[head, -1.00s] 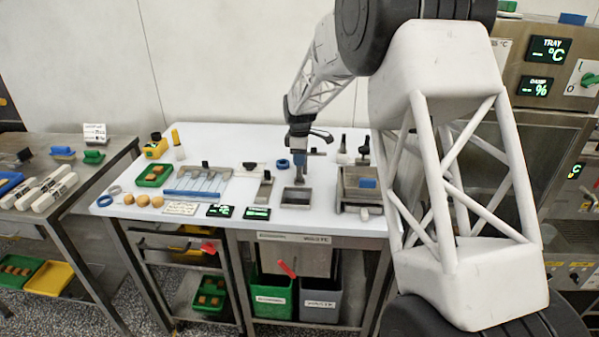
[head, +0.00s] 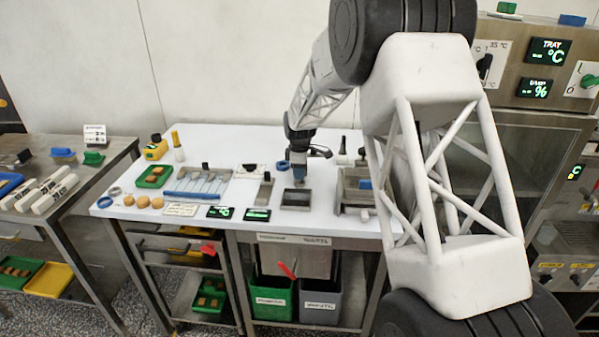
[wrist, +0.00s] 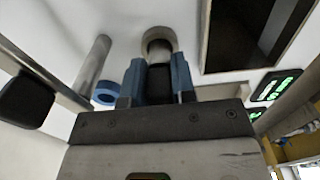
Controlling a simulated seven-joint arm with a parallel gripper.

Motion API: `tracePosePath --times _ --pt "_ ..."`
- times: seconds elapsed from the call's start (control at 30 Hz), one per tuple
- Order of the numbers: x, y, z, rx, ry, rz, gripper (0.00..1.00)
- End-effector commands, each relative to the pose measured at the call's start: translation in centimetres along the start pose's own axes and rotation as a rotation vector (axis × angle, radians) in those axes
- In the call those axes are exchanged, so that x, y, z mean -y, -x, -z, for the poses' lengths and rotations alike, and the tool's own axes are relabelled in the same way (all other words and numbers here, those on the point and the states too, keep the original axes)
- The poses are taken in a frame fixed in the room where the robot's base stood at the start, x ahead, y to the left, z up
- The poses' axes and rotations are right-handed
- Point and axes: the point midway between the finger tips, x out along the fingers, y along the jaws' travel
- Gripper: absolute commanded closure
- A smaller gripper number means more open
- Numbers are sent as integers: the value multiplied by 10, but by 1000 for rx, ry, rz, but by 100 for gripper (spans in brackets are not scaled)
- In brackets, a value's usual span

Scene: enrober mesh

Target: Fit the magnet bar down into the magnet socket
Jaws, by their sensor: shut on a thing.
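My gripper (wrist: 160,85) shows in the wrist view with two blue fingers shut on the magnet bar (wrist: 159,78), dark where it is gripped. The bar's far end is lined up with a pale round collar (wrist: 173,36), which looks like the magnet socket. I cannot tell how deep the bar sits in it. In the head view my gripper (head: 298,172) is low over the white table, just behind an open grey box. The bar and the socket are not clear there.
The open grey box (head: 296,207) stands close in front of my gripper. A blue ring (wrist: 106,92) lies to the left in the wrist view. A metal rack (head: 347,210) stands to the right, and a tray of tools (head: 222,172) to the left.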

Motion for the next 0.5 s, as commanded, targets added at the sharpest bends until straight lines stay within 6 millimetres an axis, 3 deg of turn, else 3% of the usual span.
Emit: tracePosePath --times 0.4,0.43,0.5 --pt "0 -3 0 0 0 -1 100" --pt "0 -3 0 0 0 0 71" --pt "0 -3 0 0 0 0 60"
